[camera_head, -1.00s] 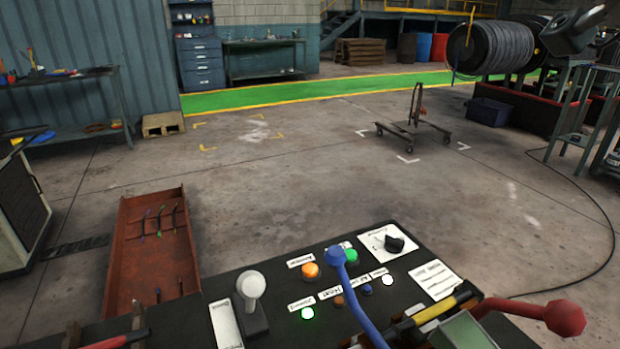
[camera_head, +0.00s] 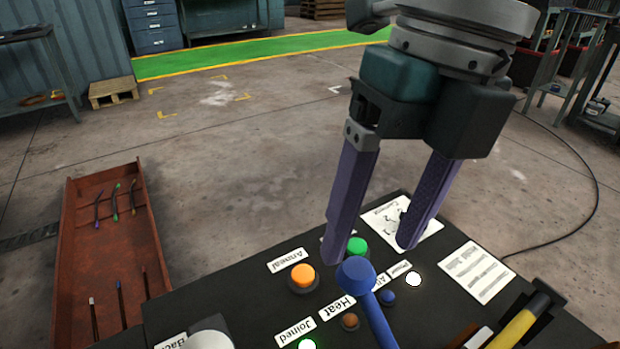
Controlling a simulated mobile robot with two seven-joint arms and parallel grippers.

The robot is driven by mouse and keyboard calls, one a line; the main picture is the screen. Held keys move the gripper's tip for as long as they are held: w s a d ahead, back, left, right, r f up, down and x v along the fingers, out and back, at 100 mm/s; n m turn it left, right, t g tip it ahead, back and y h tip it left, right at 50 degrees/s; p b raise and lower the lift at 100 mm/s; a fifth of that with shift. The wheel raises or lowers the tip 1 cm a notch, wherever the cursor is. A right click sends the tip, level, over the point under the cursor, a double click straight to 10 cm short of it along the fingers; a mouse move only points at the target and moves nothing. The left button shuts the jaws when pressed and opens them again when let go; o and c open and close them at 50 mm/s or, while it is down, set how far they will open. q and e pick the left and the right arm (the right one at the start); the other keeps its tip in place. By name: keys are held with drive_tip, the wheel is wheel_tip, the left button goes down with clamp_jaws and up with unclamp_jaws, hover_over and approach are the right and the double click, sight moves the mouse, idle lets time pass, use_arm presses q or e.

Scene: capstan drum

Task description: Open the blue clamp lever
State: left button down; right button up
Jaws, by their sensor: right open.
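The blue clamp lever (camera_head: 368,302) rises from the lower edge of the head view, its rounded knob at the top, above the black control panel (camera_head: 245,312). My right gripper (camera_head: 370,252) hangs from above with its two purple fingers spread wide apart. Its left fingertip is just above the blue knob in the picture; I cannot tell whether they touch. Its right fingertip is over the panel's back right part, by the white dial label. Nothing is between the fingers. The lever's base is out of view. My left gripper is not in view.
A yellow-handled lever (camera_head: 512,330) stands at the lower right. A red tray (camera_head: 80,250) with several thin tools is at left.

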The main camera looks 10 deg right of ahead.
sight(362, 263)
drive_tip(key=f, duration=0.3)
drive_tip(key=a+f, duration=0.1)
drive_tip(key=f, duration=0.1)
drive_tip(key=shift+s+a+f, duration=0.1)
drive_tip(key=shift+f, duration=0.3)
clamp_jaws()
idle(1.0)
